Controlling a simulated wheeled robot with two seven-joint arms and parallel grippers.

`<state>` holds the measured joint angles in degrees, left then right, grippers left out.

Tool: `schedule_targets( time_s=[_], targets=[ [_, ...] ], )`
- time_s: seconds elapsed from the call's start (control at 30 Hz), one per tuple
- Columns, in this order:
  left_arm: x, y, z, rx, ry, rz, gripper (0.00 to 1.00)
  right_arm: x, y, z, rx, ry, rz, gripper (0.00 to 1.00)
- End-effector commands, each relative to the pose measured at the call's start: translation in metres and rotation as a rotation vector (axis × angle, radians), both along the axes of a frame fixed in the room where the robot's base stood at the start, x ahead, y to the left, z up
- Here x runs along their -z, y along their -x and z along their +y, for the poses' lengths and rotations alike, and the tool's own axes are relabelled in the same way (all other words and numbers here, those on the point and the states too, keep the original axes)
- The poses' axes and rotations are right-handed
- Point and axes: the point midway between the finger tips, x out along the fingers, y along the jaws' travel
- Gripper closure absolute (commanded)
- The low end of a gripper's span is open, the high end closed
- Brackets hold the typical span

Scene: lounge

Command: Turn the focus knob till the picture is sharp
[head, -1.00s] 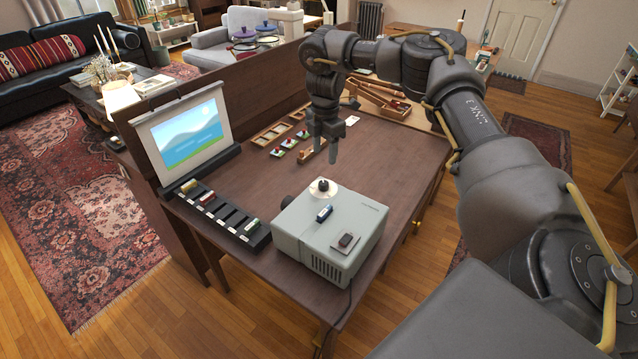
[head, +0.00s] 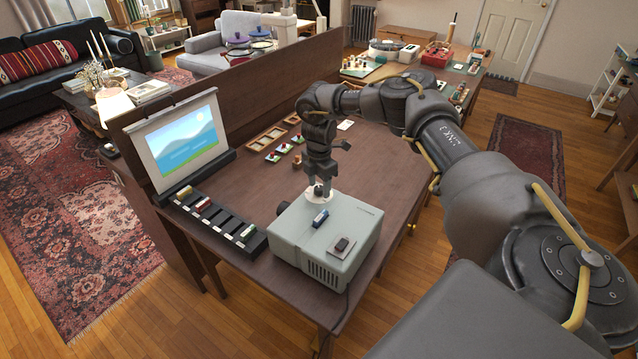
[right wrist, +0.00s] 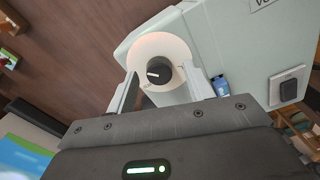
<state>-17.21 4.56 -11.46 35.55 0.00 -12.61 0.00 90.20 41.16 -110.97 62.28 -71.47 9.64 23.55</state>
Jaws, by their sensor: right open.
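The grey projector (head: 336,250) stands on the brown desk. Its focus knob (right wrist: 158,72) is black with a white mark and sits on a pale round dial (right wrist: 160,50). In the head view my right gripper (head: 319,190) points down at the knob and partly hides it. In the right wrist view my right gripper (right wrist: 165,85) is open, one finger on each side of the knob. I cannot tell whether the fingers touch it. The screen (head: 183,143) shows a mountain and lake picture with fairly clear edges. My left gripper is not in view.
A blue slider or block (head: 320,219) and a dark switch (head: 341,244) are on the projector top. A black slotted rack (head: 222,220) holding a few slides lies left of it. Small coloured pieces (head: 284,150) and wooden frames (head: 265,138) lie farther back on the desk.

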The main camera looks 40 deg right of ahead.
Motion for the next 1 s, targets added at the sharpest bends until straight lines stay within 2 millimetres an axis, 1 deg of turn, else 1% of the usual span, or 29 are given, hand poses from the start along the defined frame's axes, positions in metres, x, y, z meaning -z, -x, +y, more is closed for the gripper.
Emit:
schedule_targets(
  time_s=[0.27,0.3,0.63,0.77,1.0],
  targets=[
    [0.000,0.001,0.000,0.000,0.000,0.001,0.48,0.003,0.000,0.000,0.000,0.000,0.000,0.48],
    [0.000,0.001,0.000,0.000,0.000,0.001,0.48,0.003,0.000,0.000,0.000,0.000,0.000,0.49],
    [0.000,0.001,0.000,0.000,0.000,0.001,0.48,0.002,0.000,0.000,-0.001,0.000,0.000,0.92],
    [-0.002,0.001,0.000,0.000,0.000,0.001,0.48,0.002,0.000,0.000,-0.027,-0.001,0.000,0.93],
    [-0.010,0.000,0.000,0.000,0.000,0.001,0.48,0.002,0.000,0.000,-0.230,-0.001,0.002,0.93]
  ],
)
